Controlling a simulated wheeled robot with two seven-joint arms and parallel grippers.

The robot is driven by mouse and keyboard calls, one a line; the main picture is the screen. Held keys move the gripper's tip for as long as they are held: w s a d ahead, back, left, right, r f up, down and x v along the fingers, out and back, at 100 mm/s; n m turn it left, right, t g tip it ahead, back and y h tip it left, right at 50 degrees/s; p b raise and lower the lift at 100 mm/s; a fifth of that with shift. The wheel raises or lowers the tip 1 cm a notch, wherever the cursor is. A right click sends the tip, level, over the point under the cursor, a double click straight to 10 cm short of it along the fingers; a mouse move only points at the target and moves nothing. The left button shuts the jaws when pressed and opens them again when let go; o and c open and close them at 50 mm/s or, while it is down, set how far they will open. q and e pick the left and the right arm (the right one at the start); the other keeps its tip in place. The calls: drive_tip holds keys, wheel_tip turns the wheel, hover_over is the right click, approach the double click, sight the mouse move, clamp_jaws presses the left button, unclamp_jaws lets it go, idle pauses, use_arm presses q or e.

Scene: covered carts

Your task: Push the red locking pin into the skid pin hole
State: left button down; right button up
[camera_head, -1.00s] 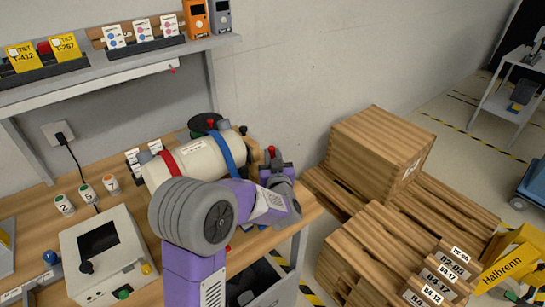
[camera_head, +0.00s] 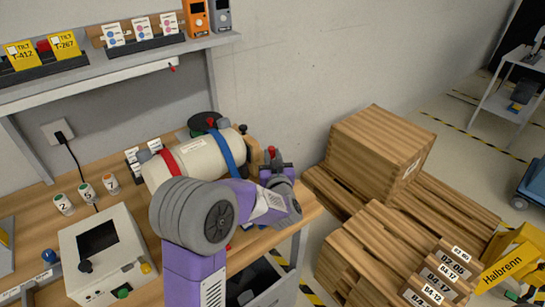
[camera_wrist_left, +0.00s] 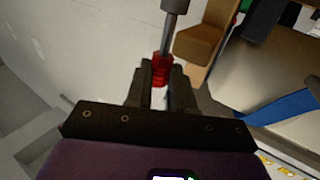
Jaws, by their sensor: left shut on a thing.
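My left gripper (camera_head: 273,162) is at the right end of the bench and shut on the red locking pin (camera_head: 271,150). In the left wrist view the pin's red part (camera_wrist_left: 161,70) sits between the fingertips, in line with a grey rod (camera_wrist_left: 169,35). The wooden skid (camera_head: 253,150) carries a cream cylinder (camera_head: 195,158) with red and blue straps. A skid end (camera_wrist_left: 203,42) shows just right of the pin in the wrist view. I cannot make out the pin hole or whether the pin touches the skid. My right gripper is out of view.
A grey control box (camera_head: 104,255) and several small numbered pots stand on the bench's left. A shelf (camera_head: 110,82) runs above. Wooden crates (camera_head: 378,150) and pallets stand on the floor to the right. A grey bin (camera_head: 260,280) is below the bench.

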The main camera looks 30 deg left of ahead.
use_arm(q)
drive_tip(key=shift+f, duration=0.4)
drive_tip(key=c, duration=0.9)
unclamp_jaws()
drive_tip(key=v, duration=0.7)
drive_tip(key=shift+s+d+p, duration=0.15)
drive_tip(key=shift+s+p, duration=0.15)
drive_tip(key=shift+p, duration=0.15)
drive_tip(key=shift+c, duration=0.4)
